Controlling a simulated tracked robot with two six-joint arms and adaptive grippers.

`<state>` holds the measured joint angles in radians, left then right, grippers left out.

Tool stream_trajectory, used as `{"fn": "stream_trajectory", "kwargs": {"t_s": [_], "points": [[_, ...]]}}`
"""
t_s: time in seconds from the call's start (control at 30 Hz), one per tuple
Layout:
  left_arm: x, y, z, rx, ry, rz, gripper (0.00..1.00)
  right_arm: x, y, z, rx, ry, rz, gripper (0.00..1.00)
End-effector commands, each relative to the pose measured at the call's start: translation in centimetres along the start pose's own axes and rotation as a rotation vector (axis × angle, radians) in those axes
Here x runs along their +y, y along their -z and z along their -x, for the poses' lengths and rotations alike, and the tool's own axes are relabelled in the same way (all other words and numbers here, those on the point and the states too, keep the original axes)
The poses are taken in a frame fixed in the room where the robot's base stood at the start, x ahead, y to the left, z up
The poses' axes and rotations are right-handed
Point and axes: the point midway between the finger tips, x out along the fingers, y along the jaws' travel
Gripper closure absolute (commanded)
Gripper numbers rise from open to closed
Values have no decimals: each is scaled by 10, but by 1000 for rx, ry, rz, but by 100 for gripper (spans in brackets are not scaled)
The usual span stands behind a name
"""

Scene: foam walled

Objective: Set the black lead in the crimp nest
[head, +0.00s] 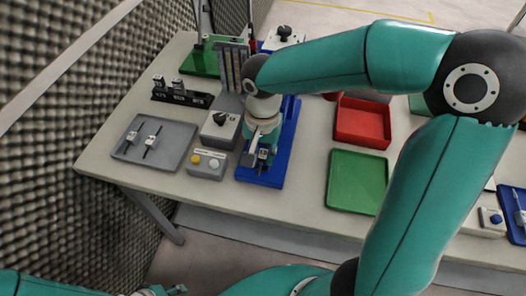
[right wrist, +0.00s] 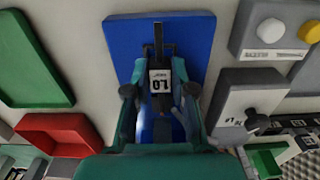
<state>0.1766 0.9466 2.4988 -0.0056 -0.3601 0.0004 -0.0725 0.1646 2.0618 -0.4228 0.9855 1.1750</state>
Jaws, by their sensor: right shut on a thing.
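My right gripper (head: 256,150) reaches down over the front end of a long blue base (head: 288,128). In the right wrist view its two dark fingers (right wrist: 160,92) close around a dark piece with a white tag reading 1.0, which looks like the black lead (right wrist: 158,45). It stands out beyond the fingers over the blue base (right wrist: 118,45). Whether it touches the base or lies in a nest there cannot be told; the gripper hides its lower part. Part of my left gripper (head: 160,291) shows at the bottom edge, its fingers unclear.
A grey tray (head: 120,148) with two tagged pieces, a button box (head: 207,174) and a grey box with a black knob (head: 212,138) stand left of the base. A black rack (head: 190,99) is behind. Red (head: 378,138) and green (head: 343,195) trays lie right.

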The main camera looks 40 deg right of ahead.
Motion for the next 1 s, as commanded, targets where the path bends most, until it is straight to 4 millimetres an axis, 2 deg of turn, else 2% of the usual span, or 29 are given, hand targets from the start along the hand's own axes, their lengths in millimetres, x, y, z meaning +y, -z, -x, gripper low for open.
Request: {"fn": "stream_trajectory", "kwargs": {"t_s": [0.53,0.57,0.7,1.0], "points": [[-4,0,-10,0,0,0,60,-1,0,-12,0,0,1,100],[-3,0,-9,0,0,0,60,-1,0,-10,0,0,1,71],[-3,0,-9,0,0,0,60,-1,0,-10,0,0,1,48],[-3,0,-9,0,0,0,60,0,0,-10,0,0,1,47]]}}
